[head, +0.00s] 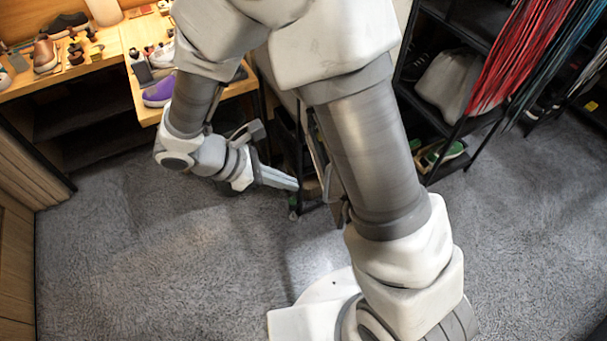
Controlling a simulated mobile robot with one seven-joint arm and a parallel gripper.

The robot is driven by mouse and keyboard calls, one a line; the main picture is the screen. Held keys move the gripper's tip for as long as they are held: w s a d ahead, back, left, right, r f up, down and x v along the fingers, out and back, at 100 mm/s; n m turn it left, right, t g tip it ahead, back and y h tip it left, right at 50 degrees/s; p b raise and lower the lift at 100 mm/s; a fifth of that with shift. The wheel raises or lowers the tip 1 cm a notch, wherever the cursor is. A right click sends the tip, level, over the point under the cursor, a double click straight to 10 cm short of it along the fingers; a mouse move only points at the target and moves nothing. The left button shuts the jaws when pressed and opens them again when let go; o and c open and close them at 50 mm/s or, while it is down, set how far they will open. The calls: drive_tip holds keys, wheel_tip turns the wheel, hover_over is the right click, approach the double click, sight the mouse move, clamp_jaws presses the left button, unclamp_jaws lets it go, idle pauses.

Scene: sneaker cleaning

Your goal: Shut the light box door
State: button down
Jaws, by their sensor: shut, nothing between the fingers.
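My gripper (294,183) is in the middle of the head view, its shut fingers pointing right, with nothing between them. Its tips are beside a dark upright frame (288,150) that stands low on the floor. A thin upright panel (318,150) shows just right of the tips, at the edge of my arm. I cannot tell whether this panel is the light box door, or whether the fingertips touch it. My large arm link hides most of what stands there, and the light box cannot be made out clearly.
A wooden workbench (95,66) with shoes and small tools stands at the upper left; a purple shoe (158,92) lies near its edge. A black shelf rack (458,135) with a grey bag (450,84) and hanging laces (522,45) is at the right. The grey carpet (150,240) is clear at lower left.

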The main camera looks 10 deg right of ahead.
drive_tip(key=d+f, duration=0.6)
drive_tip(key=d, duration=0.4)
drive_tip(key=shift+w+p, duration=0.3)
drive_tip(key=shift+p, duration=0.15)
drive_tip(key=shift+d, duration=0.25)
